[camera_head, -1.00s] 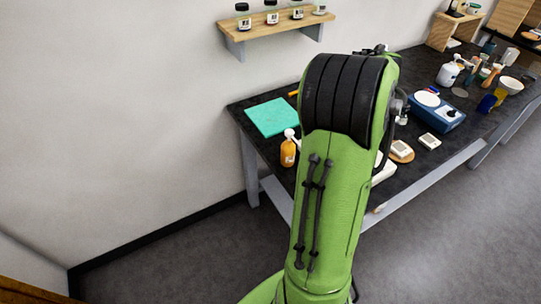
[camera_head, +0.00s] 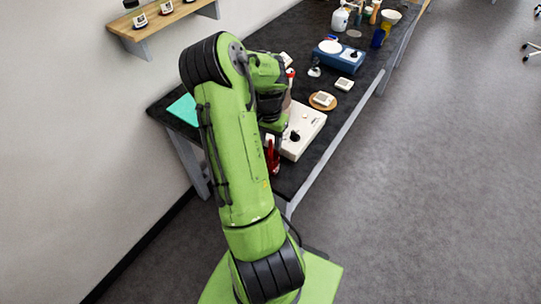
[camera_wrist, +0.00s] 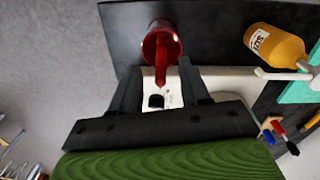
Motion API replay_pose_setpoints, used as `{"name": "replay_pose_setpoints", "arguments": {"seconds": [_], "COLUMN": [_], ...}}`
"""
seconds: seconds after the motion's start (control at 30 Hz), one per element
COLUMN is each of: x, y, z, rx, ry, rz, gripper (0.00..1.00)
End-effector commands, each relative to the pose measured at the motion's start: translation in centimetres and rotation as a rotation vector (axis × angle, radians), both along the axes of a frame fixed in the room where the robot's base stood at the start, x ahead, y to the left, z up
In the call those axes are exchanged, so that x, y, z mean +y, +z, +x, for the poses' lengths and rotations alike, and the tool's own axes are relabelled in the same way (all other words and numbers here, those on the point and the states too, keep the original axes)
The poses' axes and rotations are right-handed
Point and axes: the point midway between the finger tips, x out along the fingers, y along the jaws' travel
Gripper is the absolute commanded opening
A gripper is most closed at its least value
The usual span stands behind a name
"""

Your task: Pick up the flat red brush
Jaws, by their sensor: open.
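In the wrist view my gripper (camera_wrist: 160,68) is open, with one dark finger on each side of the handle-like part of a glossy red vessel (camera_wrist: 160,42). I see no contact; the depth gap is hard to judge. In the head view the red vessel (camera_head: 272,156) stands near the table's front end, partly hidden by my gripper. I cannot clearly make out the flat red brush. A small red-handled item (camera_wrist: 278,127) lies at the lower right of the wrist view, beside a blue-handled one; it may be the brush.
A white device with a black knob (camera_head: 303,132) is right beside my gripper. An orange labelled bottle (camera_wrist: 275,45) and a teal mat (camera_wrist: 300,92) are at the right of the wrist view. A blue device (camera_head: 338,57) stands farther along the dark table (camera_head: 330,87).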

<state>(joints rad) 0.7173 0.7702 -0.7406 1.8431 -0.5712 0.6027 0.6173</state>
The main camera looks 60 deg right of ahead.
Motion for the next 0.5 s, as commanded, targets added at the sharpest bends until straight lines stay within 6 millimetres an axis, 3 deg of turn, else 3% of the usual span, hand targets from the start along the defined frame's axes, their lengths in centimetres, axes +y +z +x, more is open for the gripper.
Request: {"name": "replay_pose_setpoints", "arguments": {"seconds": [0.13, 0.37, 0.5], "x": [0.0, -0.1, -0.1], "y": [-2.5, -3.0, -3.0], "z": [-0.1, 0.0, 0.0], "rx": [0.002, -0.001, -0.001], "ry": [0.000, 0.000, 0.000], "rz": [0.002, 0.000, 0.000], "gripper": [0.46, 0.46, 0.29]}}
